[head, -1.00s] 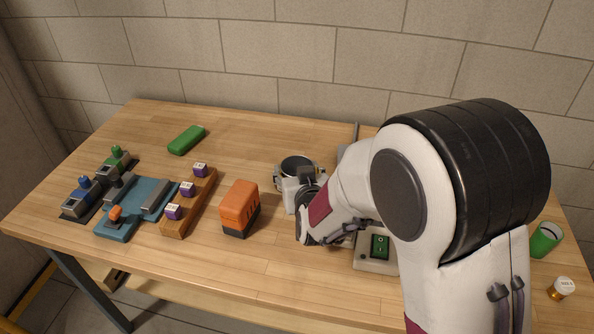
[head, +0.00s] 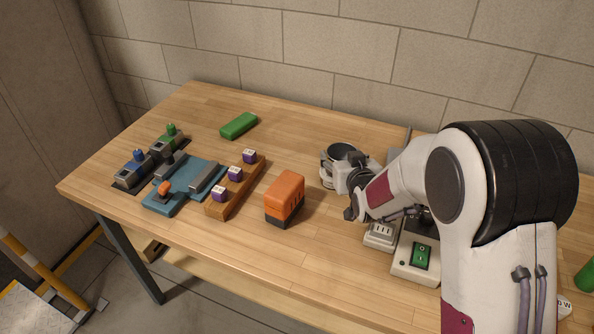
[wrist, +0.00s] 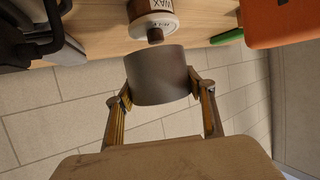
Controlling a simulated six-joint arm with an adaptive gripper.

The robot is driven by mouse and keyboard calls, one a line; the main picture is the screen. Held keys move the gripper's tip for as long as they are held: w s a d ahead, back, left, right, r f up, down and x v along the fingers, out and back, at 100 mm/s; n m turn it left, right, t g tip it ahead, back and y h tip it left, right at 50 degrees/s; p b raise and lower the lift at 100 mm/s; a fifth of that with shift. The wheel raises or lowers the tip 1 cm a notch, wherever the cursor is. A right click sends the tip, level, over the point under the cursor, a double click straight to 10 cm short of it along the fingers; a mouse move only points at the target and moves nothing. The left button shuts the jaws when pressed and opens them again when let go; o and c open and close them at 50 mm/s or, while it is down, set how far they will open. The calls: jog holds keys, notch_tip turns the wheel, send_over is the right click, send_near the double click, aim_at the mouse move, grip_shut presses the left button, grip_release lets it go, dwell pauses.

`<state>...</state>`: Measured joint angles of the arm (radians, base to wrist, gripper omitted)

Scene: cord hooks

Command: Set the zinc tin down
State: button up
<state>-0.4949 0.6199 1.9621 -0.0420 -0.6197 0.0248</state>
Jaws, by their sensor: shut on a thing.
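The zinc tin is a plain grey cylinder (wrist: 158,76) between the two fingers of my gripper (wrist: 160,92) in the wrist view, which looks upside down. The fingers press on its two sides. In the head view the tin (head: 341,153) shows as a round dark top just beyond my gripper (head: 346,172), at the middle right of the bench. My gripper and wrist cover part of it there. I cannot tell whether its base touches the bench.
A jar marked WAX (wrist: 153,18) stands close beyond the tin. An orange-and-black box (head: 285,197) is left of my gripper. A white switch box (head: 421,255) stands at the right. A green block (head: 239,125) lies at the back left. Bare bench (head: 295,125) lies between.

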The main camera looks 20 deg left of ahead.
jog(key=w+a, duration=0.1)
jog(key=w+a+n+g+y, duration=0.1)
jog(key=a, duration=0.1)
jog(key=a+r+n+y, duration=0.1)
jog(key=shift+w+a+r, duration=0.1)
jog(key=shift+w+a, duration=0.2)
jog(key=shift+w, duration=0.1)
jog(key=a+n+g+y, duration=0.3)
jog(key=a+n+g, duration=0.2)
jog(key=a, duration=0.4)
jog(key=shift+w+a+r+n+g+y, duration=0.15)
jog(key=shift+r+n+g+y, duration=0.15)
jog(key=shift+r+g+y, duration=0.15)
jog(key=shift+f, duration=0.1)
dwell(0.6)
jog(key=shift+f, duration=3.05)
jog(key=shift+f, duration=0.1)
jog(key=shift+f, duration=1.75)
jog(key=shift+f, duration=0.1)
